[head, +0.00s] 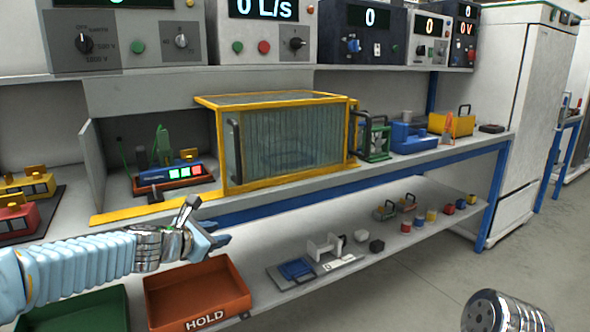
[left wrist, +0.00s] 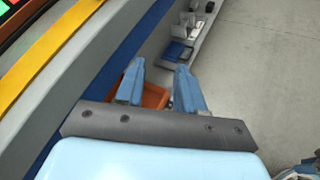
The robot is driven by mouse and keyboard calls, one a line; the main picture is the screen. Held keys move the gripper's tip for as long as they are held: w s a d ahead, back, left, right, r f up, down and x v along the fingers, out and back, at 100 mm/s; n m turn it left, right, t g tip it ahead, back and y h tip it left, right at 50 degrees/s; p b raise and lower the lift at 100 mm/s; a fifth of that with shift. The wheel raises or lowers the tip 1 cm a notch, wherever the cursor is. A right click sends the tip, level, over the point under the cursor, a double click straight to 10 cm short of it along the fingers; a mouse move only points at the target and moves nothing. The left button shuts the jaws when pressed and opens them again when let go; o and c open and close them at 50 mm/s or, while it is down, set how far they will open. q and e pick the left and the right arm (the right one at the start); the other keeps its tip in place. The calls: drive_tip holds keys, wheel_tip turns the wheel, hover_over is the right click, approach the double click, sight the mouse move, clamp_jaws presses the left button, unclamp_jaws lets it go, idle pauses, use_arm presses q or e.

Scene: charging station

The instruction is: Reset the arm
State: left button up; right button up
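My left arm comes in from the left in the head view. Its gripper (head: 212,232) hovers in front of the workbench's front edge, above the orange HOLD tray (head: 200,293). In the left wrist view the two blue fingers of the left gripper (left wrist: 158,85) stand apart with nothing between them but the view of the tray below. Part of my right arm (head: 505,312) shows at the bottom right of the head view; its fingers are out of the picture.
A yellow-framed glass enclosure (head: 285,140) stands on the workbench (head: 330,178). A device with lit buttons (head: 172,178) sits left of it. Small parts lie on the lower shelf (head: 385,250). A white cabinet (head: 520,120) stands at right. The floor (head: 430,290) at lower right is clear.

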use_arm(q)
drive_tip(key=s+d+f+m+g+y, duration=0.1)
drive_tip(key=s+d+f+m+g, duration=0.3)
drive_tip(key=f, duration=1.1)
drive_tip(key=s+a+f+m+g+y, duration=0.15)
drive_tip(key=s+f+m, duration=0.4)
drive_tip(key=f, duration=0.95)
drive_tip(key=s+d+f+m+g, duration=0.3)
drive_tip(key=s+f+m, duration=0.4)
drive_tip(key=s, duration=0.4)
drive_tip(key=s+d+f+m+g+h, duration=0.1)
drive_tip(key=s+d+f+m+g, duration=0.2)
drive_tip(key=s+f+m, duration=0.5)
drive_tip(key=s+f, duration=0.1)
drive_tip(key=s, duration=0.2)
drive_tip(key=shift+s+f, duration=0.35)
drive_tip(key=shift+s, duration=0.05)
